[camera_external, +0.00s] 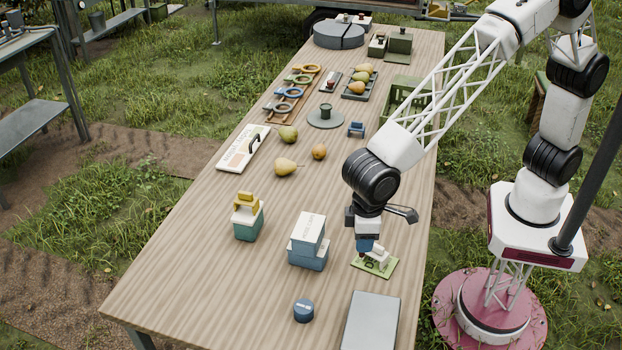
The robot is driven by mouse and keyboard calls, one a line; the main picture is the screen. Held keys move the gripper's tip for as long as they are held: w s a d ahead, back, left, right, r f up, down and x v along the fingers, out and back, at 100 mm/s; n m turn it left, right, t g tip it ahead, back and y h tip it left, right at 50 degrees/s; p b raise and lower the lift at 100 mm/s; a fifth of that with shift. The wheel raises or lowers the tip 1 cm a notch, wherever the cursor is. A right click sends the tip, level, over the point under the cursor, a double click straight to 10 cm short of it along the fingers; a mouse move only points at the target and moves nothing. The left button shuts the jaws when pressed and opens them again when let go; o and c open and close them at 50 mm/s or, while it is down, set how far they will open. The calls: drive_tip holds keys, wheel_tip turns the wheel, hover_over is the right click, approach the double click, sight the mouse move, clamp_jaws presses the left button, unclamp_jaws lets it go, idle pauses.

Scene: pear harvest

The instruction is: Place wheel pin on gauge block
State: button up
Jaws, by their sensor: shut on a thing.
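My gripper (364,250) points down at the right front of the table, just over a small green plate (388,266). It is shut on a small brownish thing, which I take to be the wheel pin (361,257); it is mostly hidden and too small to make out. A small white piece (379,252) stands on the green plate, close beside the fingertips. I cannot tell whether the held thing touches the plate. I cannot tell for sure which thing is the gauge block; the white piece and its green plate are nearest to my gripper.
A blue-and-white box (308,243) stands left of my gripper. A teal box with a yellow top (248,217) is farther left. A blue round piece (303,310) and a grey flat case (371,322) lie in front. Pears (286,167) and trays are farther back.

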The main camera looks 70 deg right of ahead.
sight(361, 255)
drive_tip(key=shift+d+f, duration=0.15)
drive_tip(key=shift+f, duration=2.15)
drive_tip(key=shift+w, duration=0.1)
drive_tip(key=w+a+f, duration=0.1)
drive_tip(key=w+a, duration=1)
drive_tip(key=shift+a+f, duration=0.2)
drive_tip(key=shift+f, duration=0.05)
drive_tip(key=shift+f, duration=1.75)
drive_tip(key=shift+f, duration=0.1)
drive_tip(key=o, duration=0.9)
drive_tip(key=shift+o, duration=0.2)
